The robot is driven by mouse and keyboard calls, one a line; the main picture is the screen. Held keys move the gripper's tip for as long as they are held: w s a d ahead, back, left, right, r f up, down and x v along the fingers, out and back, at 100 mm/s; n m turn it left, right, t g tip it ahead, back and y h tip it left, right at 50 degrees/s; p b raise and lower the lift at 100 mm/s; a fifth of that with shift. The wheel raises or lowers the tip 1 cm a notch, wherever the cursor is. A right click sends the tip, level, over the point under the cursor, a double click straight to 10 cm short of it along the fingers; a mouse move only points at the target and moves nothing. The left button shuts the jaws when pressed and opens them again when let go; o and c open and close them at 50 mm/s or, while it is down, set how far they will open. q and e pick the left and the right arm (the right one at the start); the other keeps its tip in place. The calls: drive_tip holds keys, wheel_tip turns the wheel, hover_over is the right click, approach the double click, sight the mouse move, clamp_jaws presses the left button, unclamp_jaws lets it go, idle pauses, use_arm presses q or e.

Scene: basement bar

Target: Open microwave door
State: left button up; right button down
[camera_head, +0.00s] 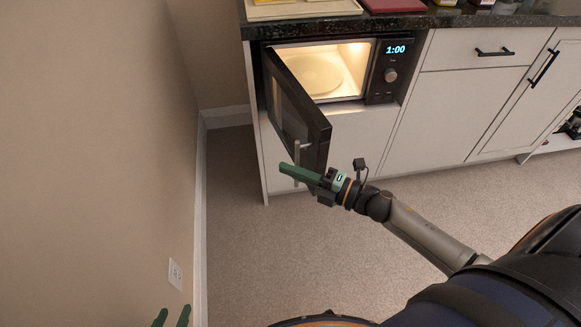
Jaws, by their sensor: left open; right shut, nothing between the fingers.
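The microwave (387,76) is set in the cabinet under the dark countertop. Its lit cavity with a round plate shows, and its display reads 1:00. Its door (291,115) is hinged on the left and stands wide open, swung out toward me. The silver vertical handle (297,153) is on the door's outer face. My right gripper (283,168) is shut and empty, its green fingers crossing the lower part of the handle in the picture; whether they touch is unclear. My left gripper (172,317) is open at the bottom left edge, only its green fingertips showing, far from the door.
A beige wall (110,140) with an outlet (175,273) runs along the left. White cabinets (455,100) with black handles stand to the right of the microwave. A board (300,9) and a red item (395,5) lie on the countertop. The carpet (255,245) is clear.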

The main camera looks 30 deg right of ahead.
use_arm(q)
drive_tip(key=shift+s+d+r+p, duration=0.15)
drive_tip(key=shift+r+p, duration=0.1)
drive_tip(key=shift+p, duration=0.15)
use_arm(e)
drive_tip(key=v, duration=1.2)
drive_tip(key=shift+s+d, duration=0.2)
drive_tip(key=shift+d, duration=0.05)
drive_tip(key=s+a+f+m+g+h, duration=0.4)
drive_tip(key=a+m, duration=0.3)
drive_tip(key=m, duration=0.5)
drive_tip(key=s+a+f+m+g+h, duration=0.15)
drive_tip(key=a+f+m+h, duration=0.25)
drive_tip(key=a+f+m, duration=0.5)
use_arm(q)
wheel_tip(320, 180, up, 14)
drive_tip(key=s+a+p, duration=0.1)
drive_tip(key=a+p, duration=0.2)
drive_tip(key=p, duration=1.5)
drive_tip(key=shift+n+y, duration=0.3)
drive_tip(key=shift+y, duration=0.1)
use_arm(e)
drive_tip(key=d+r+m, duration=0.1)
drive_tip(key=d+r, duration=0.1)
drive_tip(key=r, duration=0.5)
drive_tip(key=s+d+r+m, duration=0.1)
drive_tip(key=d+r, duration=0.1)
drive_tip(key=r, duration=0.6)
drive_tip(key=shift+s+d+r+m+t+h, duration=0.3)
drive_tip(key=shift+d+t, duration=0.05)
